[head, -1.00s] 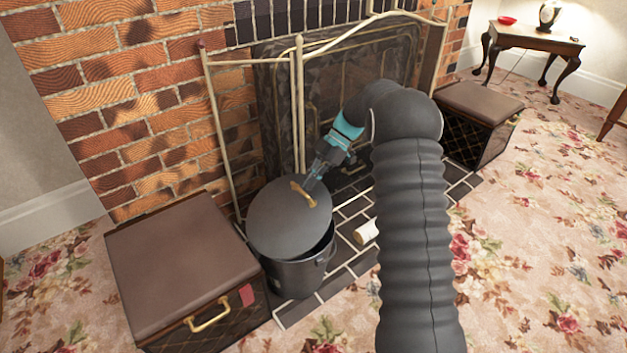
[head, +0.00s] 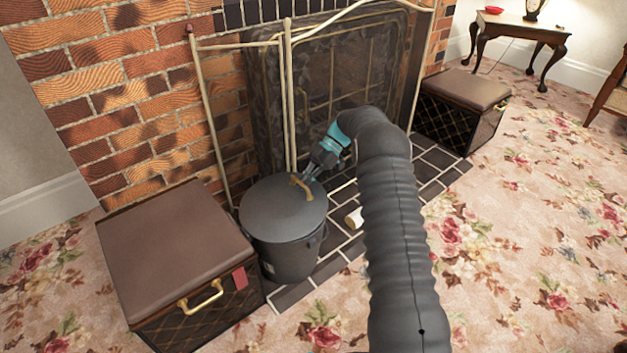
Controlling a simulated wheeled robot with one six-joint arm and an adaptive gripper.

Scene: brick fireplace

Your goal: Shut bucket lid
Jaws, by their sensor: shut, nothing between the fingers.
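The dark grey bucket (head: 288,258) stands on the tiled hearth in front of the fireplace. Its round grey lid (head: 268,212) lies level over the bucket's top, with no gap visible at the front rim. A brass-coloured handle (head: 301,187) sits on the lid near its far right side. My gripper (head: 306,178) is shut and empty, its fingertips at or very close to the lid's handle. Whether they touch it cannot be told. The arm comes in from the right of the bucket.
A brown padded box (head: 175,245) stands close to the bucket's left. A white cylinder (head: 354,218) lies on the hearth (head: 335,245) to its right. The fire screen frame (head: 289,110) rises behind. Another padded box (head: 462,110) is at the far right. Flowered carpet at right is clear.

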